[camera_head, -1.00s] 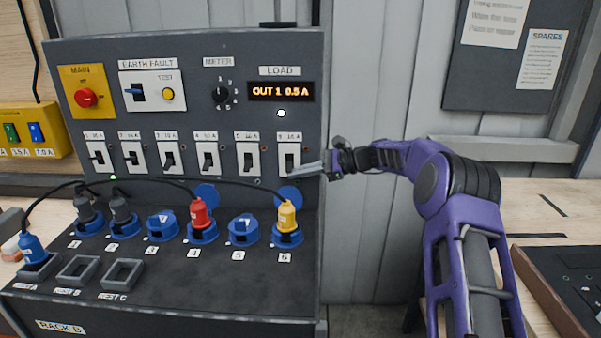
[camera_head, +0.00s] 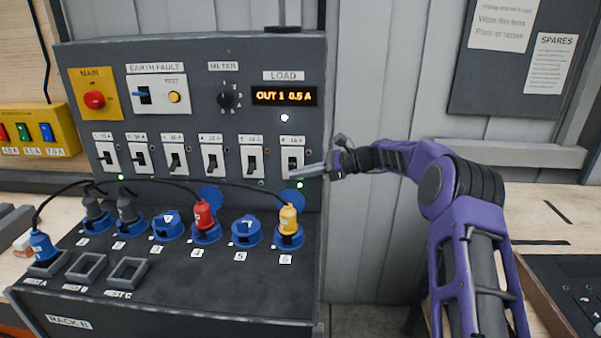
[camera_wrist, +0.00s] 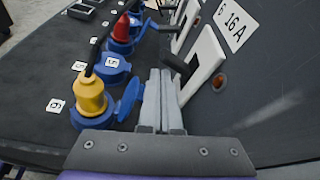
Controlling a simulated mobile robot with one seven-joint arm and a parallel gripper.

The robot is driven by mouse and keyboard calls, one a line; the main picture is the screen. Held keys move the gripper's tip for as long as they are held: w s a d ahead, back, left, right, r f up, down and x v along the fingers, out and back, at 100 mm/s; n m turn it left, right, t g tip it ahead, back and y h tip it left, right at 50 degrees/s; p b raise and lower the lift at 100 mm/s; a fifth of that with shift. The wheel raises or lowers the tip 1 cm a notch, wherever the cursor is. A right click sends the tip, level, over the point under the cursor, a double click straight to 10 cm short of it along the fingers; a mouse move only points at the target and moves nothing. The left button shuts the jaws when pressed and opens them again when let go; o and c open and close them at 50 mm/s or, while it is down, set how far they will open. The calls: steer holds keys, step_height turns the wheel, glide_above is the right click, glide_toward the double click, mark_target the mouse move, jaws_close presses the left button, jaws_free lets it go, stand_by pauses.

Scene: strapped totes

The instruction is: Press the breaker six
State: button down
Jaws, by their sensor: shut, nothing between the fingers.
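Breaker six (camera_head: 291,163) is the rightmost switch in the row on the grey panel, a white plate with a black lever. In the wrist view, breaker six (camera_wrist: 205,58) is at the upper right beside its "6 16 A" label (camera_wrist: 236,25), its black lever (camera_wrist: 181,66) sticking out. My gripper (camera_head: 302,171) is shut and empty, its tips at the lower right of the breaker. The closed fingers of my gripper (camera_wrist: 163,75) point along the panel, close to the lever; I cannot tell whether they touch. A green light (camera_head: 299,185) shows just below breaker six.
A yellow plug (camera_head: 288,219) stands in socket six below, with a blue lid (camera_wrist: 130,97) beside my fingers. A red plug (camera_head: 205,215) stands in socket four. The load display (camera_head: 284,96) reads "OUT 1 0.5 A". A wooden bench lies at the right.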

steer(key=shift+r, duration=0.1)
steer(key=shift+w+r, duration=0.1)
steer(key=shift+r, duration=0.95)
steer(key=f+v, duration=0.1)
steer(key=v, duration=1.6)
steer(key=shift+d, duration=0.2)
steer(key=shift+f, duration=0.1)
